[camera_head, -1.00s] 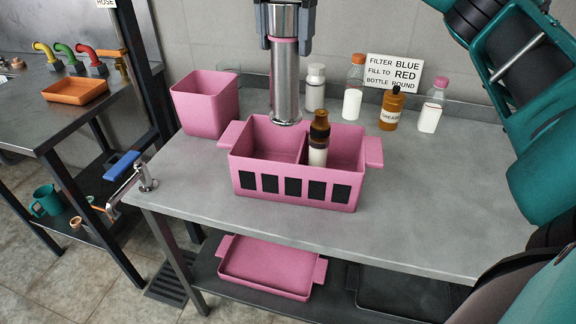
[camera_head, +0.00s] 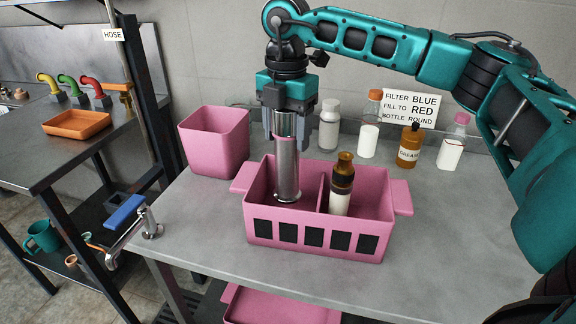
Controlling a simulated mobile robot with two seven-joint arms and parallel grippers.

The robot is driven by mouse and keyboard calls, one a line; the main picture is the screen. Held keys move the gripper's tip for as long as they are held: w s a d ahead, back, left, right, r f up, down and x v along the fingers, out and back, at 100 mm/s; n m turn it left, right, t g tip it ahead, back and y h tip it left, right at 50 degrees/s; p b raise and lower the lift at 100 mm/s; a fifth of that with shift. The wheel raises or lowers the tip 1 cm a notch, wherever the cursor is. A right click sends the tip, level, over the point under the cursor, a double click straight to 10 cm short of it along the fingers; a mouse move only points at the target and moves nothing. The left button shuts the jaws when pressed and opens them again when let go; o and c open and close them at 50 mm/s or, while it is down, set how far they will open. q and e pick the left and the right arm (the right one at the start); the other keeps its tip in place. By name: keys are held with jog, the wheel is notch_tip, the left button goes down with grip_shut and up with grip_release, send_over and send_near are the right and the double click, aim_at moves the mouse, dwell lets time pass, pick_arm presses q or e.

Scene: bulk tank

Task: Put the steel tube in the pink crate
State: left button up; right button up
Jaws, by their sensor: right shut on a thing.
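The steel tube (camera_head: 287,170) is a shiny upright cylinder. My right gripper (camera_head: 286,125) is shut on its upper end, fingers on both sides. The tube's lower end is inside the left compartment of the pink crate (camera_head: 312,238); I cannot tell whether it touches the floor. The crate has two side handles, a divider and several black squares on its front. A brown-topped bottle (camera_head: 341,185) stands in the right compartment. My left gripper is not in view.
A tall pink bin (camera_head: 214,145) stands left of the crate. Behind are a white bottle (camera_head: 329,125), a brown bottle (camera_head: 410,146) and a pink-capped bottle (camera_head: 452,148). The bench front right is clear.

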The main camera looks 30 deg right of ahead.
aim_at(287, 160)
jog(key=shift+f, duration=3.55)
jog(key=shift+f+b, duration=0.1)
jog(key=shift+b, duration=0.2)
jog(key=o, duration=1.6)
jog(key=shift+r, duration=0.4)
notch_tip(287, 160, up, 11)
jog(key=shift+f+p, duration=0.2)
jog(key=shift+p, duration=0.3)
jog(key=shift+r, duration=0.45)
